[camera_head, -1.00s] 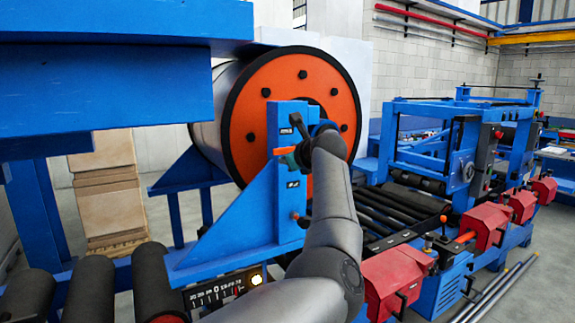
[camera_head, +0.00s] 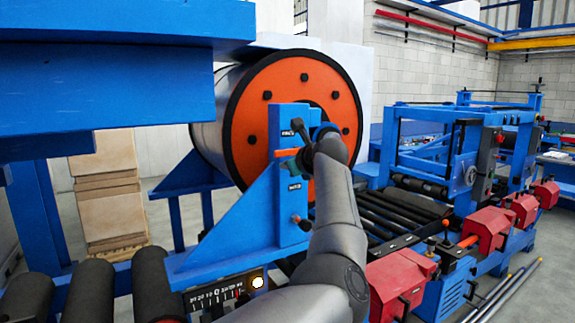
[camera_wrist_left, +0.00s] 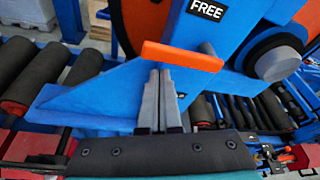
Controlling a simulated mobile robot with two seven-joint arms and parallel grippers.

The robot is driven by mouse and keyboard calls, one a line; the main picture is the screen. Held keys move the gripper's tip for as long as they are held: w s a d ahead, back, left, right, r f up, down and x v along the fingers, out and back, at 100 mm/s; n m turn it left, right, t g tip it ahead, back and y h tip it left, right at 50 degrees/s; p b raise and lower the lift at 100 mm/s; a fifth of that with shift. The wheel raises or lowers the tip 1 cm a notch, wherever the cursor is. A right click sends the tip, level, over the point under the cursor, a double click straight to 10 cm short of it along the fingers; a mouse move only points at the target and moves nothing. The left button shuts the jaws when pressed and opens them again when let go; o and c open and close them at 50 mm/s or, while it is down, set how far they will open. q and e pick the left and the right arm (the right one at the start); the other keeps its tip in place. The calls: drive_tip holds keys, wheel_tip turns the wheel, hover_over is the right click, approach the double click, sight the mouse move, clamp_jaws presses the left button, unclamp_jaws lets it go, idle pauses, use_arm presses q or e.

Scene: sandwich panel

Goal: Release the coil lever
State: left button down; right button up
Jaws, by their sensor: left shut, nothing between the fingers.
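The coil lever (camera_head: 286,153) has an orange handle lying nearly level on the blue upright (camera_head: 290,208) in front of the coil. In the left wrist view the orange handle (camera_wrist_left: 182,57) crosses just beyond my fingertips, beside a black "FREE" label (camera_wrist_left: 207,9). My left gripper (camera_wrist_left: 165,73) is shut and empty, its grey fingertips close under the handle; I cannot tell whether they touch it. In the head view my left wrist hides most of the fingers. The coil (camera_head: 290,82) has an orange end disc with a black rim. My right gripper is out of view.
A blue beam (camera_head: 110,85) overhangs the upper left. Dark rollers (camera_head: 92,288) lie at lower left, and more rollers (camera_head: 385,212) run behind my arm. Red housings (camera_head: 398,280) stand at right. A small orange knob (camera_head: 297,218) sits lower on the upright.

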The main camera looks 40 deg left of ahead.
use_arm(q)
drive_tip(key=s+d+b, duration=0.3)
drive_tip(key=d+b, duration=0.1)
drive_tip(key=d, duration=0.4)
drive_tip(key=shift+s+d+r, duration=0.2)
drive_tip(key=shift+s+d, duration=0.1)
drive_tip(key=shift+d, duration=0.05)
